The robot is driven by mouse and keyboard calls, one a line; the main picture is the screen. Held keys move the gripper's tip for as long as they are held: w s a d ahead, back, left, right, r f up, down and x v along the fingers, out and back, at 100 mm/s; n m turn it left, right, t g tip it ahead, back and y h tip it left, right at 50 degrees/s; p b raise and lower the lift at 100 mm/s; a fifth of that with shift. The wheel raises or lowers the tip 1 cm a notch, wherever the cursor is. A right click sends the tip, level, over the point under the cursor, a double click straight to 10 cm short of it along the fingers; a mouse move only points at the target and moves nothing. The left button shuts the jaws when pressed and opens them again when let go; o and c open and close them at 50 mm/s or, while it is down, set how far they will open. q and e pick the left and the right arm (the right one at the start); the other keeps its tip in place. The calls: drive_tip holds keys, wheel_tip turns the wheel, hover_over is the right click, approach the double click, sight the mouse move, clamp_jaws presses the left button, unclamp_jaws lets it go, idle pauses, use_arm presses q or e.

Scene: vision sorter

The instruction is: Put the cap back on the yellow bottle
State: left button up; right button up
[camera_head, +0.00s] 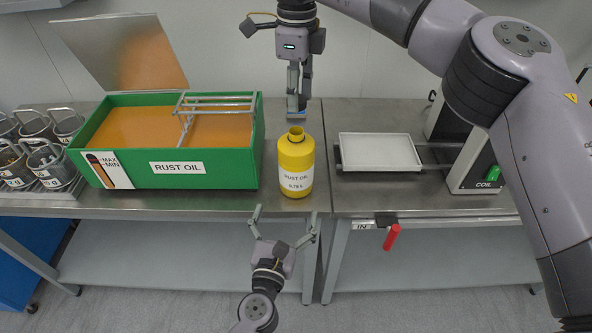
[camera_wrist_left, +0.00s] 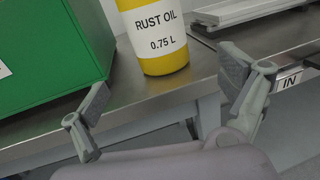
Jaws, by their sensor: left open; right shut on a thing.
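The yellow bottle (camera_head: 296,165), labelled RUST OIL, stands upright on the steel table with its neck open. Its lower part also shows in the left wrist view (camera_wrist_left: 163,62). My left gripper (camera_head: 286,213) is open and empty in front of the table edge, below the bottle in the picture. In the left wrist view, its fingers (camera_wrist_left: 165,88) are spread wide with the bottle beyond them.
A green RUST OIL tank (camera_head: 221,168) with an open lid stands left of the bottle. Metal cups (camera_head: 45,158) stand at far left. A white tray (camera_head: 379,151) and a COIL machine (camera_head: 474,165) are at right. A red handle (camera_head: 391,237) hangs at the right table's front.

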drive_tip(key=shift+w+r, duration=0.1)
drive_tip(key=shift+r, duration=0.05)
use_arm(q)
drive_tip(key=shift+r, duration=0.3)
drive_tip(key=shift+w, duration=0.1)
drive_tip(key=w, duration=0.4)
drive_tip(key=w+d, duration=0.1)
drive_tip(key=w, duration=0.2)
drive_tip(key=w+d, duration=0.1)
drive_tip(key=w, duration=0.3)
drive_tip(key=shift+w+d, duration=0.2)
drive_tip(key=shift+w, duration=0.15)
drive_tip(key=shift+c, duration=0.3)
drive_tip(key=c, duration=1.7)
drive_tip(key=shift+c, duration=0.2)
use_arm(e)
hover_over(296, 131)
drive_tip(key=shift+f, duration=2.5)
